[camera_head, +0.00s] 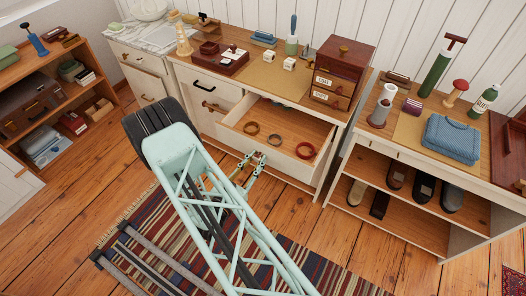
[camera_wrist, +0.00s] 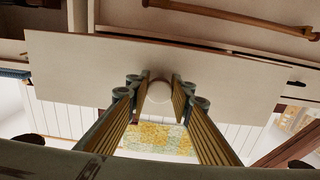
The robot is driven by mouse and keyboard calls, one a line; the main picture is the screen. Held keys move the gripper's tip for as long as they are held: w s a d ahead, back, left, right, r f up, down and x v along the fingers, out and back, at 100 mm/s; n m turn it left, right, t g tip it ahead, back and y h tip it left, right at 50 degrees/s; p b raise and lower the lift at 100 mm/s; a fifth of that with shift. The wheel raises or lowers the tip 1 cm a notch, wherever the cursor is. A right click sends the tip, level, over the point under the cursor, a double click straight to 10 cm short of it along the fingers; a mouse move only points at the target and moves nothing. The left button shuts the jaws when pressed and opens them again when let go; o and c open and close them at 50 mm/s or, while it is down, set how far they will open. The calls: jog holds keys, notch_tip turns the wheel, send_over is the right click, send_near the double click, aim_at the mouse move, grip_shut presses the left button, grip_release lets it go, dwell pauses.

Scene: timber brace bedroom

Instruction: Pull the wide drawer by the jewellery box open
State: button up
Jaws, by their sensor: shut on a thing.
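The wide drawer (camera_head: 290,166) stands pulled out of the white chest, below the small dark red wooden box with little drawers (camera_head: 340,72), likely the jewellery box. Several bracelet-like rings (camera_head: 274,141) lie inside. In the wrist view, the pale drawer front (camera_wrist: 75,80) spans the picture, and my gripper (camera_wrist: 159,90) is shut on a round whitish knob (camera_wrist: 160,91), one finger on each side. The knob is hard to make out in the head view.
Other drawers with handles (camera_head: 209,87) sit at the left of the chest and look shut. A shelf unit with shoes (camera_head: 396,176) stands close on the right. A striped rug (camera_head: 330,272) lies on the wooden floor in front.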

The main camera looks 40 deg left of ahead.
jog(key=shift+v, duration=1.75)
jog(key=o, duration=1.1)
jog(key=shift+s, duration=0.2)
jog(key=shift+v, duration=5.8)
jog(key=shift+d, duration=0.1)
jog(key=shift+f, duration=0.15)
